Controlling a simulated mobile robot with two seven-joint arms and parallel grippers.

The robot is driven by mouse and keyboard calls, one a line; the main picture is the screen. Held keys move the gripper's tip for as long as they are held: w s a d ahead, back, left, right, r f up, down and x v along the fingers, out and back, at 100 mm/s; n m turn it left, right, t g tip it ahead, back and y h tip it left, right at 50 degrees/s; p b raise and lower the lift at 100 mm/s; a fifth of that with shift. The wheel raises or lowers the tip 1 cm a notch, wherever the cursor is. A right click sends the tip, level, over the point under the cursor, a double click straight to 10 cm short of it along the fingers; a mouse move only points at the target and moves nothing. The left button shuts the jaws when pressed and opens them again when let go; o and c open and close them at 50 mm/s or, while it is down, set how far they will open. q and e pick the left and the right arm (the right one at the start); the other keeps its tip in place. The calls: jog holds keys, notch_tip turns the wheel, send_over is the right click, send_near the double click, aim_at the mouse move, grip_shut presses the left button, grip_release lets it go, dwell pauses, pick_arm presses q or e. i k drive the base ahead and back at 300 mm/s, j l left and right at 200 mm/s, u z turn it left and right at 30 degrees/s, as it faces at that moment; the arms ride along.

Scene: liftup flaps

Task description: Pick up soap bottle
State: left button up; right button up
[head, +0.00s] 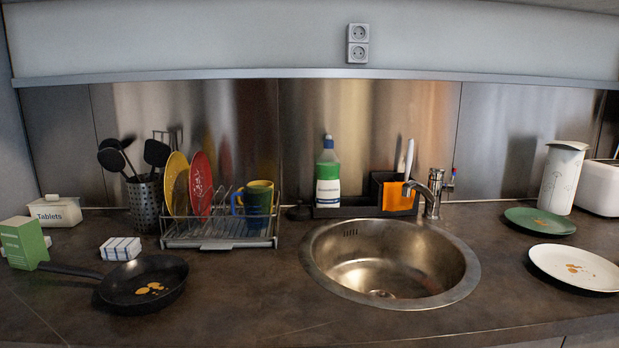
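The soap bottle (328,178) is a clear and green bottle with a white label and a blue cap. It stands upright in the dark caddy (352,211) behind the sink, against the steel backsplash. Its base is partly hidden by the caddy's front edge. Neither of my grippers shows in the head view.
The round sink (390,262) lies in front of the bottle, with a faucet (434,192) to the right. An orange cloth (397,196) hangs beside the bottle. A dish rack (222,232) stands to the left. A pan (144,282) and plates (578,267) sit on the counter.

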aim_at(328, 186)
jog(key=z, duration=1.65)
jog(key=i+u, duration=0.25)
jog(key=i+j+u, duration=0.1)
jog(key=i+u, duration=0.15)
